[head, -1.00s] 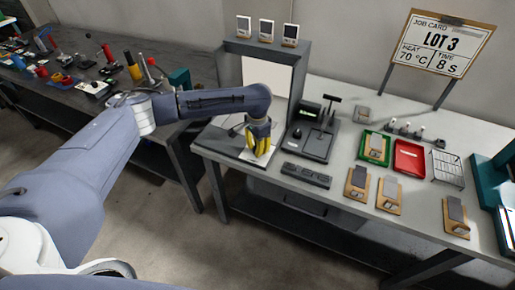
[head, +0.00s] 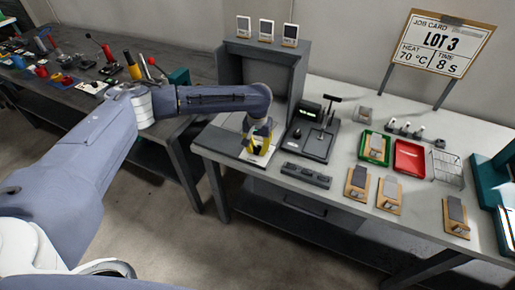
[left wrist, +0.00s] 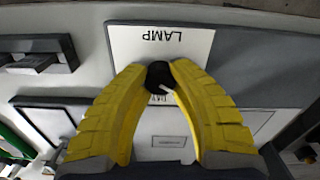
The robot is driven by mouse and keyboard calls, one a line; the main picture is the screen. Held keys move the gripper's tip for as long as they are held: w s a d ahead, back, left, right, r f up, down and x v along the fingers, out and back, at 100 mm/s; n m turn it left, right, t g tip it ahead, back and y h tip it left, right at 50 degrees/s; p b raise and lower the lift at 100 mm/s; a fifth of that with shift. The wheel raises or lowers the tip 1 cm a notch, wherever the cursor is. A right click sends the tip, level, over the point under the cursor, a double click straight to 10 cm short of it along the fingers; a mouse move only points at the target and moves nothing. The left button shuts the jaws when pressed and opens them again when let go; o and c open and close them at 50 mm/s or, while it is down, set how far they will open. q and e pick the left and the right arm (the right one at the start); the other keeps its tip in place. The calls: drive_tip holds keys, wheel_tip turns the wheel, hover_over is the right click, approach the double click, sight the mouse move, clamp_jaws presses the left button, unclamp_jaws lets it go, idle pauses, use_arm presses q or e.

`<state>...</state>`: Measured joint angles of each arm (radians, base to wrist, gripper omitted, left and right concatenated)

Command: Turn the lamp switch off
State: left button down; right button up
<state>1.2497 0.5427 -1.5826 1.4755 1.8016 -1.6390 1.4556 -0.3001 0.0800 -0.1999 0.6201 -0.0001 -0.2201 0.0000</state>
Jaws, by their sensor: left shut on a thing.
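The lamp switch is a small black knob (left wrist: 160,76) with a pale pointer mark, on a white plate (left wrist: 200,45) that reads LAMP upside down in the left wrist view. The two yellow fingers of my left gripper (left wrist: 158,72) are shut on the knob, one on each side. In the head view my left gripper (head: 255,145) points down over the plate (head: 263,158), and the knob is hidden there. The grey booth (head: 266,66) behind it is dark inside. My right gripper is not in view.
Right of the gripper stand a dark device with a small display (head: 311,135) and a low grey strip (head: 306,175). Farther right are a green tray (head: 363,145), a red tray (head: 409,158), a wire rack (head: 447,168) and several wooden boards. A job card (head: 440,46) stands behind.

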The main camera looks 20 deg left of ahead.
sight(257, 148)
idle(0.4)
use_arm(q)
drive_tip(key=c, duration=1)
unclamp_jaws()
drive_tip(key=shift+r, duration=0.1)
wheel_tip(257, 148, up, 12)
drive_tip(key=shift+f, duration=0.1)
